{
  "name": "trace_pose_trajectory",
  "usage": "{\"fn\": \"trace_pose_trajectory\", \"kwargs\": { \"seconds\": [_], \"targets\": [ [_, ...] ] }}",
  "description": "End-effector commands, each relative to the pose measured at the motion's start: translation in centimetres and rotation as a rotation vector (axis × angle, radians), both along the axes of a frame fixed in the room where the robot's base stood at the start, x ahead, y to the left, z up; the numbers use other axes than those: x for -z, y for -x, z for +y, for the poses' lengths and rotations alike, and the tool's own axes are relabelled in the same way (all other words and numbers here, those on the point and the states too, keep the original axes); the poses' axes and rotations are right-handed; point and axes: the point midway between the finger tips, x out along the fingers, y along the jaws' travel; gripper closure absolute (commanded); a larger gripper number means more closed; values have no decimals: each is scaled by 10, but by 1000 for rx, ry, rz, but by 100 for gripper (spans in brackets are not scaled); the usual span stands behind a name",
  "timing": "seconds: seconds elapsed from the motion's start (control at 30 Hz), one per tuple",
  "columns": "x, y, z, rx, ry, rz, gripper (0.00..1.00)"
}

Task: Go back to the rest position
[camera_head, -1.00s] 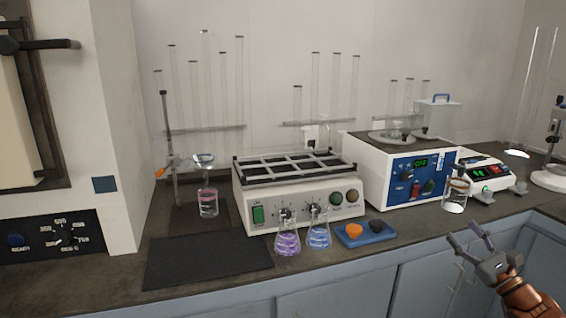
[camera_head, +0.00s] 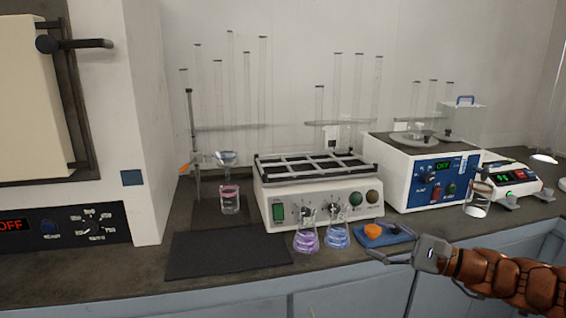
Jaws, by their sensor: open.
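My gripper (camera_head: 390,243) is at the lower right, in front of the counter's front edge. Its fingers point left and are spread apart, with nothing between them. My orange-brown arm comes in from the right edge. The gripper overlaps the front of a small blue tray (camera_head: 364,242) in the picture; I cannot tell whether they touch. The tray bears an orange piece (camera_head: 373,230) and a dark one, partly hidden.
Two flasks, purple (camera_head: 306,238) and blue (camera_head: 338,236), stand left of the tray. Behind are a shaker (camera_head: 318,205), a blue-panelled device (camera_head: 433,182) and a beaker (camera_head: 478,200). A black mat (camera_head: 228,253) lies empty at the left.

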Motion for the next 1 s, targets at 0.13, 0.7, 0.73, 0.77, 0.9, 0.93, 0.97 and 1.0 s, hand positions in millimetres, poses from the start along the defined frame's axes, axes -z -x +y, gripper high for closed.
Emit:
{"fn": "trace_pose_trajectory", "kwargs": {
  "seconds": [0.13,0.7,0.73,0.77,0.9,0.93,0.97,1.0],
  "targets": [
    [13,50,80,-219,214,-20,39],
    [126,261,130,-876,1092,-75,39],
    [130,270,124,-902,1136,-74,39],
    [135,277,117,-925,1179,-72,39],
    [146,302,86,-1004,1345,-68,39],
    [147,306,80,-1018,1375,-64,39],
    [149,310,74,-1029,1403,-61,39],
    [150,315,66,-1044,1439,-60,39]
  ]
}}
